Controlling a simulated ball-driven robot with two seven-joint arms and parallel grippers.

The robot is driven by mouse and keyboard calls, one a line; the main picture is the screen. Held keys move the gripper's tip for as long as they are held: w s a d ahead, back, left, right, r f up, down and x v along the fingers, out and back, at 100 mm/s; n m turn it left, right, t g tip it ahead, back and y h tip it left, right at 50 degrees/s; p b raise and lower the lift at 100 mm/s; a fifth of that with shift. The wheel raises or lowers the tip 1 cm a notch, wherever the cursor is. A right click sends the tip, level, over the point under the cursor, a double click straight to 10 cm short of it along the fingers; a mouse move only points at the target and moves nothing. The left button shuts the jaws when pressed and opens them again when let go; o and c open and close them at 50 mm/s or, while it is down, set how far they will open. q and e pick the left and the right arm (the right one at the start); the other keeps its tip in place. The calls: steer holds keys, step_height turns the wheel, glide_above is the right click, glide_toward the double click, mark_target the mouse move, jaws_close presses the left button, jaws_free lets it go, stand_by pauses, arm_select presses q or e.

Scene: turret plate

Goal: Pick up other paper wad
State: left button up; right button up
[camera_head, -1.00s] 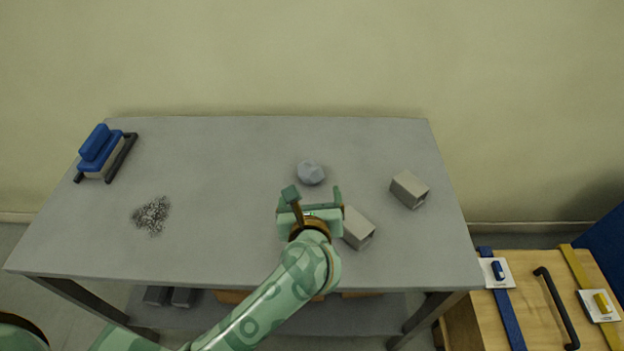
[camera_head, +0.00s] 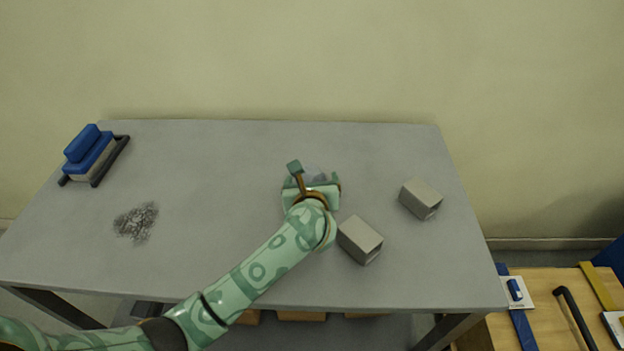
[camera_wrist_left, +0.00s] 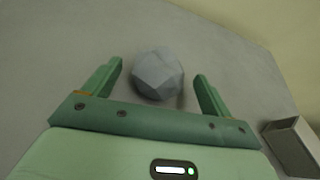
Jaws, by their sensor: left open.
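The paper wad (camera_wrist_left: 158,74) is a pale blue-grey, faceted ball on the grey table. In the left wrist view it sits between and slightly beyond the tips of my open left gripper (camera_wrist_left: 158,76), with a gap to each finger. In the head view the gripper (camera_head: 314,178) partly hides the wad (camera_head: 315,172), with only a bit of it showing. My right gripper is not in view.
Two hollow grey blocks, one near (camera_head: 360,240) and one farther right (camera_head: 421,199), stand right of my gripper. A blue-topped block on a dark rack (camera_head: 92,155) and a dark scribbled patch (camera_head: 136,222) lie left. The table (camera_head: 220,160) is clear between. A wooden cabinet (camera_head: 550,325) stands lower right.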

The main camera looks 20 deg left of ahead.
arm_select(q)
steer(key=x, duration=0.2)
steer(key=shift+w+a+f+b, duration=0.1)
steer(key=shift+w+f+b, duration=0.15)
steer(key=shift+b, duration=0.05)
steer(key=shift+r, duration=0.1)
steer(key=shift+c, duration=0.2)
steer(key=c, duration=1)
